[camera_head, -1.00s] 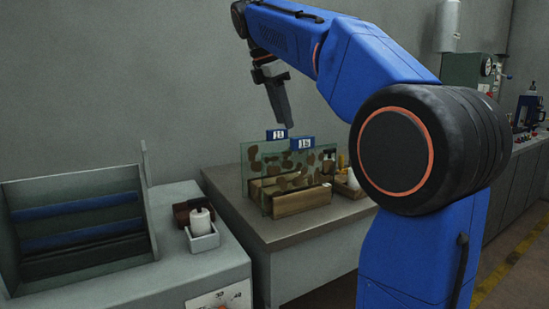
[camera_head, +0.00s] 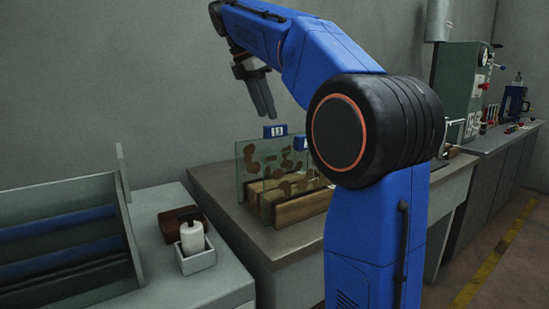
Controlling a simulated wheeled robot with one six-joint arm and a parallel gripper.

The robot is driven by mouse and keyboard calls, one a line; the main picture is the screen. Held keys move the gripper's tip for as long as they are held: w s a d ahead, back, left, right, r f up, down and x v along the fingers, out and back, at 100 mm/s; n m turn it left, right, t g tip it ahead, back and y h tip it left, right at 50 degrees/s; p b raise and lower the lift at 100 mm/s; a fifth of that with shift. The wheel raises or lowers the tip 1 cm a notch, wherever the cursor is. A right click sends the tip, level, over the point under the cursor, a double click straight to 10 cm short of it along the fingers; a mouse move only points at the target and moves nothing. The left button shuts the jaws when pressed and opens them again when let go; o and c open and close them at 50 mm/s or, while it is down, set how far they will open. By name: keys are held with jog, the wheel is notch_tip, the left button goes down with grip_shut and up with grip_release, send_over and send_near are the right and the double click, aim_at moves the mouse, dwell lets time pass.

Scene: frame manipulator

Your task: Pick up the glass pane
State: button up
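Two upright glass panes with brown blotches stand in a wooden holder (camera_head: 302,209) on the grey bench. The rear glass pane (camera_head: 246,160) carries a blue numbered tag (camera_head: 274,131) on its top edge. The other pane stands in front of it, and its blue tag (camera_head: 300,143) is partly hidden by my arm. The right part of the panes is also behind my arm. My gripper (camera_head: 268,114) points down in the air above the panes, apart from them. Two dark fingers show close together, seen at an angle, so their gap is unclear. Nothing shows between them.
A grey rack with blue bars (camera_head: 55,228) stands at the left. A white bottle in a small tray (camera_head: 194,242) and a brown block (camera_head: 178,220) sit between rack and panes. A green machine (camera_head: 462,88) stands at the back right. The bench's front left corner (camera_head: 245,230) is bare.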

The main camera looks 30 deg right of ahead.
aim_at(272, 126)
jog(key=x, duration=0.8)
jog(key=shift+d+x, duration=0.1)
jog(key=shift+x, duration=1.2)
jog(key=shift+d+x, duration=0.15)
jog(key=shift+x, duration=1.15)
jog(key=shift+w+r, duration=0.1)
jog(key=shift+w, duration=0.05)
grip_shut()
